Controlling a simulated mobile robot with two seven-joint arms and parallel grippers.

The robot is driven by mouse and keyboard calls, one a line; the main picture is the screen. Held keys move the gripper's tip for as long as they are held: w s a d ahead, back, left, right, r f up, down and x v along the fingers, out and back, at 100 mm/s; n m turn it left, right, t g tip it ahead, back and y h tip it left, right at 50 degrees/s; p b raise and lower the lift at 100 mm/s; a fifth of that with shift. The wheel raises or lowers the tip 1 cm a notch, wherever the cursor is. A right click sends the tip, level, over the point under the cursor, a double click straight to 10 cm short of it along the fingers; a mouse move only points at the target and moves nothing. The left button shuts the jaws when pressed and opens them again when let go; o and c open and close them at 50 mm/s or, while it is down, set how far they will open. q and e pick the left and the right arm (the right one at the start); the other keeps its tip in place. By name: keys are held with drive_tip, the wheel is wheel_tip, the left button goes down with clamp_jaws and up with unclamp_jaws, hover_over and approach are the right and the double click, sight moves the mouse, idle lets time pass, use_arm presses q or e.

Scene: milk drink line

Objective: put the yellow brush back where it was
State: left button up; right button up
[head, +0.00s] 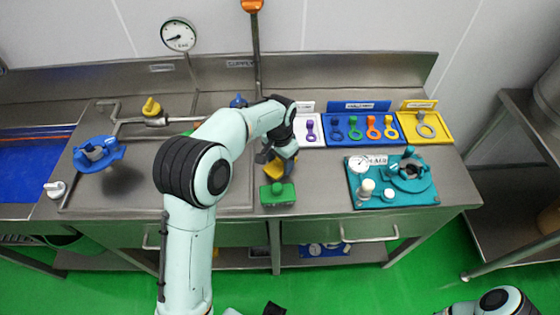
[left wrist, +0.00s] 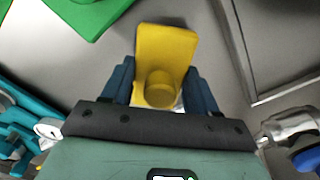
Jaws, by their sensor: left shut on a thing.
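My left gripper (head: 280,158) is shut on the yellow brush (head: 275,173), above the steel counter near its front. In the left wrist view the yellow brush (left wrist: 165,60) shows as a flat yellow body with a round knob between the dark fingers of my left gripper (left wrist: 160,90). The green brush (head: 278,195) is on the counter just in front of the yellow one; in the left wrist view its green body (left wrist: 90,12) is at the upper left. Whether the yellow brush touches the counter is unclear. My right gripper is not in view.
A teal tray (head: 368,192) with a gauge and fittings is to the right. Blue (head: 372,137) and yellow (head: 432,136) trays with ring-handled tools line the back. The sink area (head: 150,190) with a blue valve (head: 97,152) is left. Bare counter (head: 320,180) lies between brushes and teal tray.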

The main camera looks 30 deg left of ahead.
use_arm(q)
drive_tip(key=shift+f, duration=0.15)
drive_tip(key=o, duration=1)
wheel_tip(320, 180, up, 11)
drive_tip(key=shift+r+p, duration=0.1)
drive_tip(key=shift+p, duration=0.7)
drive_tip(key=shift+r, duration=0.55)
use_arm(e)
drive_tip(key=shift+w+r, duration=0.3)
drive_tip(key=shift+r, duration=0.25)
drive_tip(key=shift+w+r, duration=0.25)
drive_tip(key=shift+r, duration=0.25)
